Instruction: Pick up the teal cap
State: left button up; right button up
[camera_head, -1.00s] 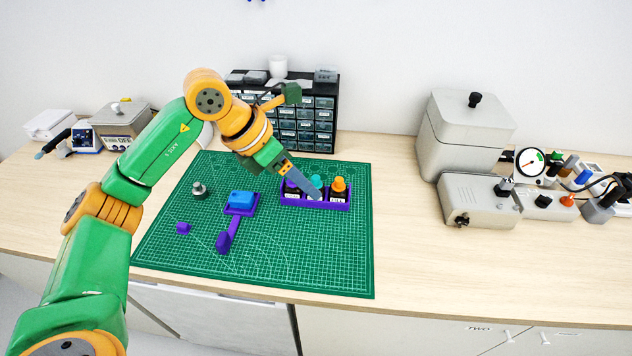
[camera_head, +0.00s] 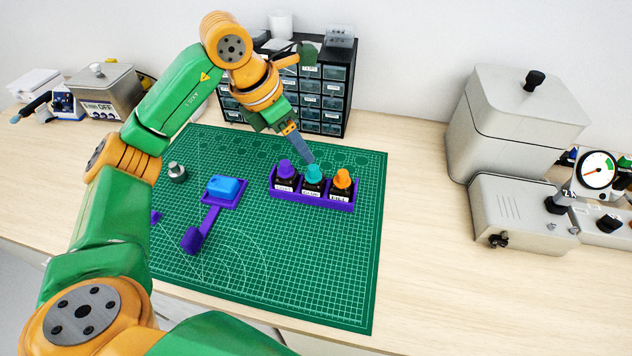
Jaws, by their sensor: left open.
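The teal cap (camera_head: 314,172) tops the middle bottle in a purple rack (camera_head: 311,200) on the green mat. A bottle with a purple cap (camera_head: 286,167) stands to its left and one with an orange cap (camera_head: 342,178) to its right. My left gripper (camera_head: 305,155) is open and reaches down from the upper left, its fingertips just above and behind the teal cap. I cannot tell whether they touch it. The gripper looks empty. My right gripper is not in view.
A blue block (camera_head: 223,187) sits on a purple holder with a handle. A small grey piece (camera_head: 177,172) stands on the green mat (camera_head: 290,280). A drawer cabinet (camera_head: 335,95) stands behind the rack. Grey equipment (camera_head: 515,125) is at the right. The mat's front right is clear.

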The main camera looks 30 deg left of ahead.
aim_at(313, 167)
pick_arm(q)
jog(key=p+x, duration=0.2)
jog(key=x, duration=0.6)
jog(key=shift+a+f, duration=0.15)
jog(key=shift+f, duration=0.1)
jog(key=shift+w+f, duration=0.15)
jog(key=shift+f, duration=0.05)
grip_shut()
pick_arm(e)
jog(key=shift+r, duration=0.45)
